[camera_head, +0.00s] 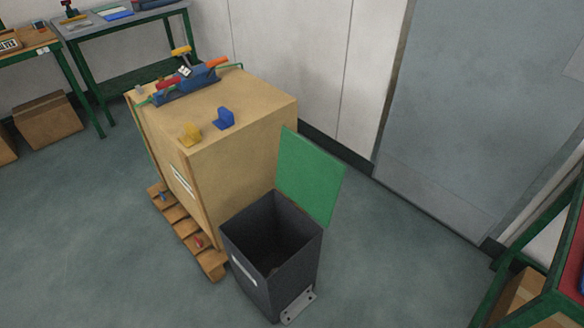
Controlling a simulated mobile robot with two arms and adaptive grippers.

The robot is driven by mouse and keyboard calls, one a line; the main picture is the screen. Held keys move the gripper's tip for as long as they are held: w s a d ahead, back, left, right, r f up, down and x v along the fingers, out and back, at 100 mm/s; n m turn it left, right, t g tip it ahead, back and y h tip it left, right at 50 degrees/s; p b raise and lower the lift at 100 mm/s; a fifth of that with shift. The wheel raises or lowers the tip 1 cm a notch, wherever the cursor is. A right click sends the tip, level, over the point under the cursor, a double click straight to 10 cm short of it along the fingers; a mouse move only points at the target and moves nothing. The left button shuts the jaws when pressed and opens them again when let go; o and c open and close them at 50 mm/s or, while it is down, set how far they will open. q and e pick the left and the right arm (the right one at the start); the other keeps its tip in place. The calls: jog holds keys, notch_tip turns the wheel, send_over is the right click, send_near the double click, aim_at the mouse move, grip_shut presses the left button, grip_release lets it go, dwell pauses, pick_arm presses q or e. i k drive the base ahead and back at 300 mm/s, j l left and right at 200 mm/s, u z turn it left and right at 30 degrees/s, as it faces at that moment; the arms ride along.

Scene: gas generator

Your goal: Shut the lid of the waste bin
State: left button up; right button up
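The waste bin (293,277) is a dark grey, open-topped box standing on the floor right of and in front of a large wooden crate. Its green lid (312,176) stands raised, tilted up at the bin's back right edge, and the bin's dark inside shows. A metal pedal or bracket (299,305) sits low on the bin's right side. Neither of my grippers is in the view.
The wooden crate (236,160) stands on a pallet (176,218) close beside the bin, with tools and blue and yellow blocks on top. A green-framed table (547,262) is at right. The floor (400,270) between it and the bin is clear.

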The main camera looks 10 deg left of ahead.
aim_at(310, 177)
jog(key=i+l+u, duration=0.5)
jog(key=l+u, duration=0.15)
jog(key=i+l+u, duration=0.3)
jog(key=l+u, duration=0.3)
jog(key=l, duration=0.2)
